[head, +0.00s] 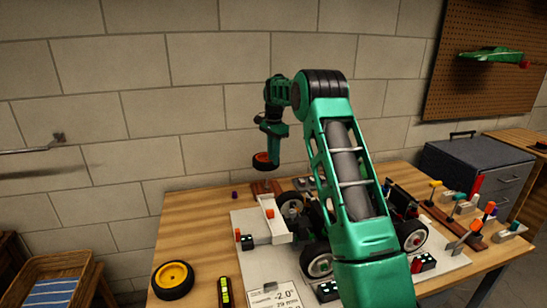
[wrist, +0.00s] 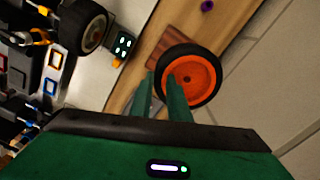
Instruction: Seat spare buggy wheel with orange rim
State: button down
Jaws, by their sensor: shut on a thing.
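The spare wheel with the orange rim (head: 264,160) hangs from my gripper (head: 270,150) above the back of the wooden table. In the wrist view, the wheel (wrist: 189,77) shows its orange rim and black tyre just past the green fingers (wrist: 165,92), which are shut on it. The buggy (head: 318,235) stands on the pale board, partly hidden behind my arm. Its wheels with pale rims show at the front (head: 319,260) and right (head: 411,235). One buggy wheel (wrist: 80,27) is at the upper left in the wrist view.
A yellow-rimmed wheel (head: 172,279) lies at the table's front left. A brown wooden block (wrist: 177,47) is below the held wheel. Several coloured-handled tools stand at the right, near a grey toolbox (head: 475,165). The table's left part is mostly clear.

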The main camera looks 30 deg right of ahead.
aim_at(274, 167)
jog(key=shift+d+f, duration=0.1)
jog(key=shift+f, duration=2.4)
jog(key=shift+f, duration=2.7)
jog(key=c, duration=1.6)
grip_release()
jog(key=shift+s, duration=0.1)
notch_tip(274, 167, up, 10)
jog(key=shift+r, duration=0.35)
